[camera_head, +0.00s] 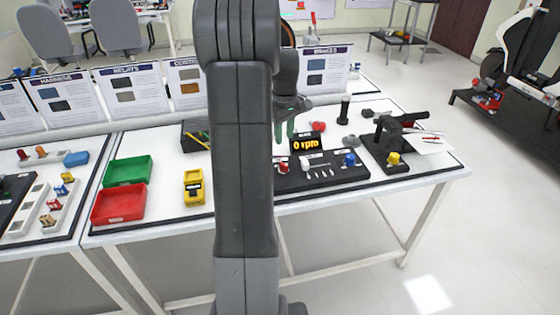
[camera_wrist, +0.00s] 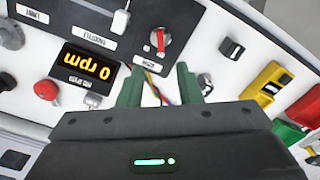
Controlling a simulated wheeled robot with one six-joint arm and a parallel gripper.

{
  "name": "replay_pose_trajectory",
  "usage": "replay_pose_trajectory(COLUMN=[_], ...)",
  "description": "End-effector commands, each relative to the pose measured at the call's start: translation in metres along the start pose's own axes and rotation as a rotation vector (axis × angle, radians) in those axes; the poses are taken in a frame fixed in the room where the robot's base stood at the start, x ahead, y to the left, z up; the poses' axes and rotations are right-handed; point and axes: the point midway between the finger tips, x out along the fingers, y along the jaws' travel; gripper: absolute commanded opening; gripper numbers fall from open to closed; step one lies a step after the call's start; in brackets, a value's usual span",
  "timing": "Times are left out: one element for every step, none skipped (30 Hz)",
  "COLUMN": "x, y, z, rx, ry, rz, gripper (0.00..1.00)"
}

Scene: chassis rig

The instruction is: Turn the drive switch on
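The drive switch appears to be the round silver switch with a red lever (camera_wrist: 160,38) in the wrist view. Its label below is upside down and too small to read surely. In the head view a red bit (camera_head: 282,168) shows at the panel's left end, beside my arm. A display (camera_wrist: 91,66) reads 0 rpm; it also shows in the head view (camera_head: 306,144). My gripper (camera_wrist: 158,76) has green fingers, apart and with nothing held between them. The switch lies beyond the fingertips, not touched. In the head view the gripper (camera_head: 284,130) is above the panel's back side, partly behind my arm.
The black control panel (camera_head: 325,179) also carries a white throttle (camera_wrist: 120,20) and a blue knob (camera_head: 349,159). A red dome (camera_wrist: 46,90), coloured wires (camera_wrist: 154,84) and a yellow meter (camera_wrist: 265,86) are near. Green (camera_head: 128,170) and red (camera_head: 119,204) trays stand left.

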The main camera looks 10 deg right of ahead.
Motion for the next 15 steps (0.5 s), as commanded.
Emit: replay_pose_trajectory(x=[0.013, 0.019, 0.028, 0.035, 0.042, 0.050, 0.056, 0.063, 0.070, 0.075, 0.081, 0.087, 0.091, 0.095, 0.099], y=[-0.001, -0.001, -0.001, -0.001, -0.001, -0.001, -0.001, -0.001, -0.001, -0.001, -0.001, -0.001, -0.001, -0.001, -0.001], z=[0.000, 0.000, 0.001, 0.001, 0.001, 0.001, 0.001, 0.001, 0.000, 0.000, 0.001, 0.001, 0.001, 0.000, 0.000], rx=[0.000, 0.000, 0.000, 0.000, 0.000, 0.000, 0.000, 0.000, 0.000, 0.000, 0.000, 0.000, 0.000, 0.000, 0.000], ry=[-0.004, -0.004, -0.004, -0.005, -0.004, -0.004, -0.004, -0.005, -0.004, -0.004, -0.003, -0.003, -0.004, -0.003, -0.002], rz=[-0.004, -0.004, -0.004, -0.005, -0.004, -0.004, -0.004, -0.004, -0.003, -0.003, -0.003, -0.003, -0.003, -0.003, -0.002], gripper=[0.32, 0.32, 0.32, 0.32, 0.32, 0.32, 0.32, 0.32, 0.32, 0.32, 0.32, 0.32, 0.32, 0.32, 0.32])
